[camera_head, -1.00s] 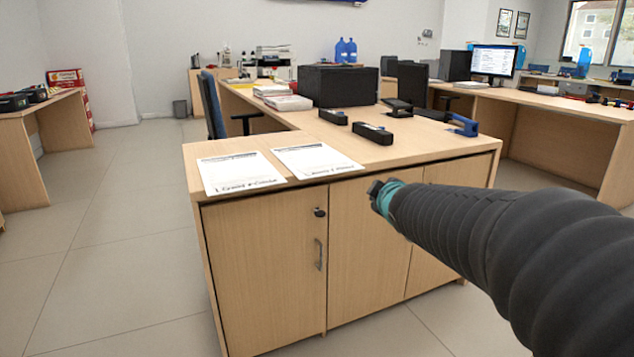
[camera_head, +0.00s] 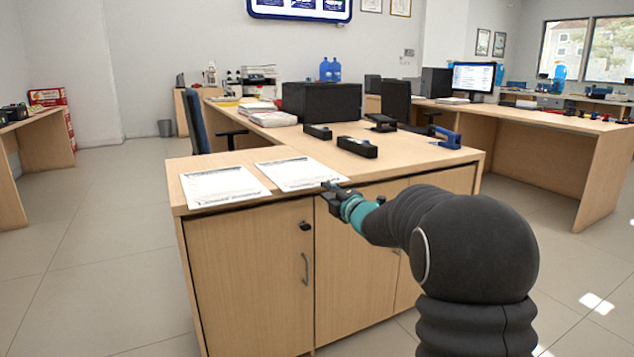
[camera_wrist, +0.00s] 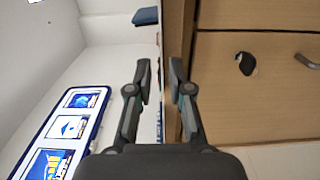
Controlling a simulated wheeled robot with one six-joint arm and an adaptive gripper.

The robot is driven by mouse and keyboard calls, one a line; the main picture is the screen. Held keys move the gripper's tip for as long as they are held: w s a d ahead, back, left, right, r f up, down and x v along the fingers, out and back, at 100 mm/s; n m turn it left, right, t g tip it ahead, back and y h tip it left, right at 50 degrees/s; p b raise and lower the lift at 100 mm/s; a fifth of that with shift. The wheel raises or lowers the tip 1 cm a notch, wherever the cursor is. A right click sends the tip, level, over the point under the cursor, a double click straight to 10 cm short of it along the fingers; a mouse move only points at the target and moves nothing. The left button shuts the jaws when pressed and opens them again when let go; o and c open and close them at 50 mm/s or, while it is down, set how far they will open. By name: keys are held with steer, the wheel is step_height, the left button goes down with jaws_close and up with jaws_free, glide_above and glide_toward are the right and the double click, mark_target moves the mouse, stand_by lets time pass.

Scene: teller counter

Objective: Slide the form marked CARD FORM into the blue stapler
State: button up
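Two white printed forms lie flat near the counter's front edge, a left form (camera_head: 222,186) and a right form (camera_head: 298,173). Their markings are too small to read, so I cannot tell which is CARD FORM. The blue stapler (camera_head: 446,139) stands at the counter's right end. My gripper (camera_head: 328,192) is at the front edge, close to the right form's near right corner. In the wrist view my gripper (camera_wrist: 163,88) is open, its fingers apart with the counter edge running between them. Nothing shows held. A thin white strip with dark marks, perhaps a form's edge, shows between the fingers.
Two black boxy items (camera_head: 357,147) (camera_head: 318,132) and a black stapler-like item (camera_head: 381,122) stand mid-counter. A large black box (camera_head: 321,102) and paper stacks (camera_head: 272,118) are behind. Cabinet doors (camera_head: 250,280) close the front.

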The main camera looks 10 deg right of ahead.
mark_target(319, 185)
steer(key=shift+p+x, duration=0.5)
steer(key=shift+x, duration=2.7)
jaws_close()
steer(key=shift+r+p, duration=0.8)
steer(key=shift+r, duration=0.55)
steer(key=shift+f, duration=0.1)
steer(key=shift+s, duration=0.1)
